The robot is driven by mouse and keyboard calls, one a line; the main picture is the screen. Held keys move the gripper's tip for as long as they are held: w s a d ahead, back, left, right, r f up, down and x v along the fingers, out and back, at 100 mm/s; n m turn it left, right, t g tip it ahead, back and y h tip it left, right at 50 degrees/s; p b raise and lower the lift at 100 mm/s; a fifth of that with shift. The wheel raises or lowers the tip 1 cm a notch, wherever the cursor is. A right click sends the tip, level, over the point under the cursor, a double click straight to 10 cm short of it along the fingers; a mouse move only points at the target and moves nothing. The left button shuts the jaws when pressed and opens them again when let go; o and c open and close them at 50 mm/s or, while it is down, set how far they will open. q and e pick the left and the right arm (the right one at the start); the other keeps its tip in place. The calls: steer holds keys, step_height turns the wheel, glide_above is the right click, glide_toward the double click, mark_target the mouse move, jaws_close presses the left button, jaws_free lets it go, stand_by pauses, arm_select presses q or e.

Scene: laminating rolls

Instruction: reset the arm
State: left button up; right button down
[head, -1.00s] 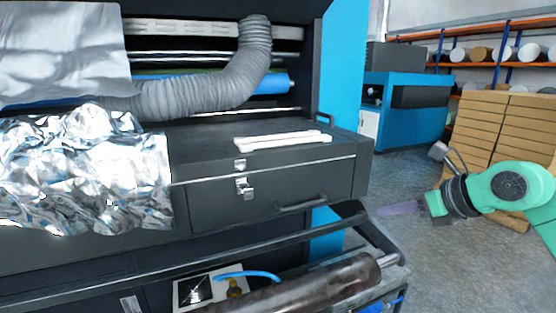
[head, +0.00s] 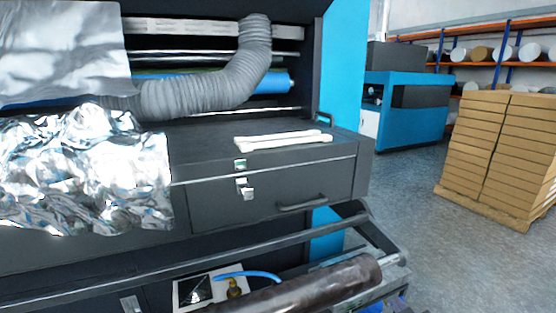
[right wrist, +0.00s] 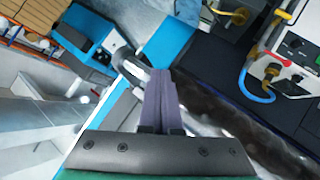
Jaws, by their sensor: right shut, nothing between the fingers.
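My right gripper (right wrist: 161,98) shows in the right wrist view. Its purplish fingers are together and nothing is between them. Behind the fingertips lie a dark machine and the shiny roll area, but I see no contact with them. In the head view the right arm and gripper are out of sight. My left gripper is in neither view.
A dark laminating machine with a drawer front (head: 270,192) fills the left and middle. White rods (head: 284,140) lie on its top, and crumpled foil (head: 80,170) hangs at left. A brown roll (head: 310,287) is low in front. Stacked boxes (head: 500,150) stand right, beside clear floor (head: 410,220).

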steer(key=s+a+f+m+g+y, duration=0.35)
steer(key=s+f+g, duration=0.45)
steer(key=s+f, duration=0.65)
steer(key=s+f+g, duration=0.1)
steer(key=s+f, duration=0.1)
steer(key=f, duration=0.8)
steer(key=s+f+g, duration=0.1)
steer(key=s+f, duration=0.1)
steer(key=f, duration=0.8)
steer(key=s+d+f+n+g, duration=0.1)
steer(key=s+d+f, duration=0.1)
steer(key=s+f, duration=1.4)
steer(key=shift+s+d+f+h, duration=0.2)
steer(key=shift+s+f+h, duration=0.2)
steer(key=shift+s, duration=0.3)
